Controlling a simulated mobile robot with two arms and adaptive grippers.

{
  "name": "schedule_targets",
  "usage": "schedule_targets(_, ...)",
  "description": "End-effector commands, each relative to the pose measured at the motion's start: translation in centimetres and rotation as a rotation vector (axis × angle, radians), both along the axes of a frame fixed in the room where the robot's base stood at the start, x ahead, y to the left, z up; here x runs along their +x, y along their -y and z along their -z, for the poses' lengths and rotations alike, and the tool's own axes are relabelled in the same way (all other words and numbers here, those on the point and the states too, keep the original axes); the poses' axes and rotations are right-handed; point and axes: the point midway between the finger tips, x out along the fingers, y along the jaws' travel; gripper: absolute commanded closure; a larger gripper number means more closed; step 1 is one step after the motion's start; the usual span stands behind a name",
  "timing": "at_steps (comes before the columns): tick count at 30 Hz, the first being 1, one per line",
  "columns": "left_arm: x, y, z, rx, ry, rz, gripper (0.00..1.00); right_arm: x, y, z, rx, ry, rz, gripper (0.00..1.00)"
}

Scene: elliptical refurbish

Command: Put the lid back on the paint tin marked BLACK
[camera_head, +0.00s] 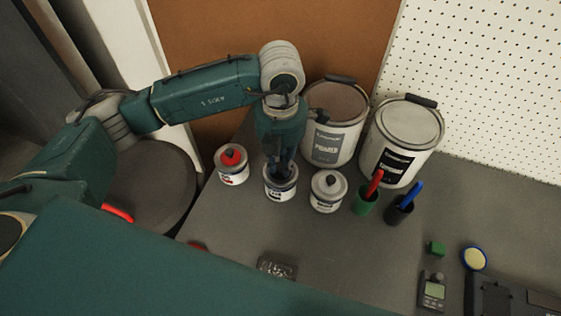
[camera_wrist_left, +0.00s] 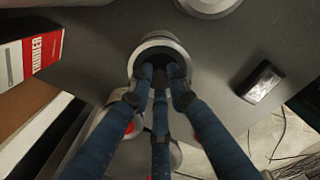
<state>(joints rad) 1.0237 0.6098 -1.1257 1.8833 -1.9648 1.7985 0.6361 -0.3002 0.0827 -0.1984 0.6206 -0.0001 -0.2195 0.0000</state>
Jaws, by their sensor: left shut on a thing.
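Several small white tins stand in a row on the grey bench. The middle tin (camera_head: 281,194) has a dark label whose words are too small to read. My left gripper (camera_head: 280,172) points straight down onto its top, fingers shut on what looks like a dark lid, mostly hidden by them. In the left wrist view the gripper (camera_wrist_left: 160,78) is within the round outline of the tin's pale rim (camera_wrist_left: 160,42); whether the lid is seated cannot be told. A tin with a red lid (camera_head: 231,158) stands left, one with a grey lid (camera_head: 328,185) right. My right gripper is out of view.
Two large paint tins (camera_head: 335,122) (camera_head: 398,140) stand close behind. A green cup (camera_head: 364,203) and a dark cup (camera_head: 399,212) hold tools at right. A thinner carton (camera_wrist_left: 32,62) shows in the left wrist view. The bench front middle is mostly clear.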

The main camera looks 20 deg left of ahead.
Motion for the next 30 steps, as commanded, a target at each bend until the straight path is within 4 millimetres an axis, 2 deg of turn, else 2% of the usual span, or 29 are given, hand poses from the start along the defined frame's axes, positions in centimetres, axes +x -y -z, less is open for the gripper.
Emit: schedule_targets(30,0.06,-0.01,-0.01,0.000,0.001,0.000,1.00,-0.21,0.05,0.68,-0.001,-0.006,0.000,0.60)
